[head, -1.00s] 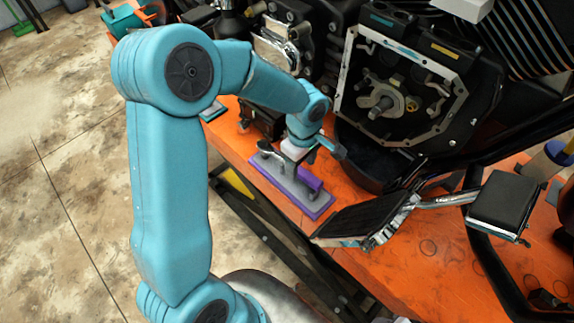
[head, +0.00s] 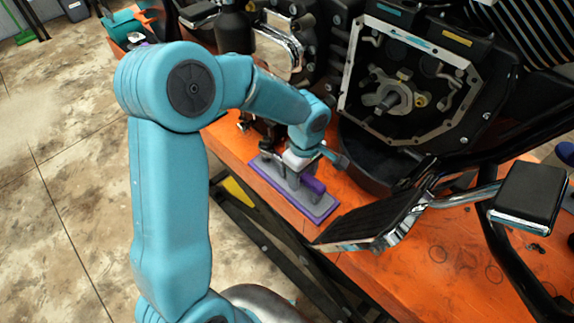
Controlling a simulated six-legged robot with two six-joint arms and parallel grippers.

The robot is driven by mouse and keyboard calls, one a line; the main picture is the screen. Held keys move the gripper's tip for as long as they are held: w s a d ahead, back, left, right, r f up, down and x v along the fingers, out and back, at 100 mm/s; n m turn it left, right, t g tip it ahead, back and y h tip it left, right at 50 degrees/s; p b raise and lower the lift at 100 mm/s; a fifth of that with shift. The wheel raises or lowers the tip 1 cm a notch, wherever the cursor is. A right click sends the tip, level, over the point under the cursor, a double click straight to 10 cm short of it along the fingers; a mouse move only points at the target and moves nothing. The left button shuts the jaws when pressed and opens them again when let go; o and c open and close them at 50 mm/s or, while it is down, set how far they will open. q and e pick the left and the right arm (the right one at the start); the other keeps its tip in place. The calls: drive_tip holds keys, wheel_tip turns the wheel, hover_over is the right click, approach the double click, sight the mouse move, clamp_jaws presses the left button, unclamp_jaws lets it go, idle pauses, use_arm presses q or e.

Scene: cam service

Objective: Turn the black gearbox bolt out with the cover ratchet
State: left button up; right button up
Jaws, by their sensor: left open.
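The open gearbox (head: 405,85) of the motorcycle engine shows at the upper right, with its pale gasket rim and shafts inside. I cannot pick out a black bolt in it. My left gripper (head: 303,167) is low over a purple-edged grey tool holder (head: 327,209) on the orange bench, left of and below the gearbox. The gripper is open; its fingertips are small and partly hidden by the holder's contents. A purple block and dark upright parts stand on the holder; I cannot tell which is the cover ratchet. My right gripper is not in view.
The orange lift bench (head: 455,260) has free room at the lower right. A dark frame tube crosses the right side.

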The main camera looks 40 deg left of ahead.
use_arm(q)
drive_tip(key=shift+w, duration=0.25)
drive_tip(key=shift+b, duration=0.4)
clamp_jaws()
drive_tip(key=shift+r, duration=0.6)
drive_tip(key=shift+p, duration=0.3)
drive_tip(key=shift+r+p, duration=1.9)
drive_tip(key=shift+r, duration=1.1)
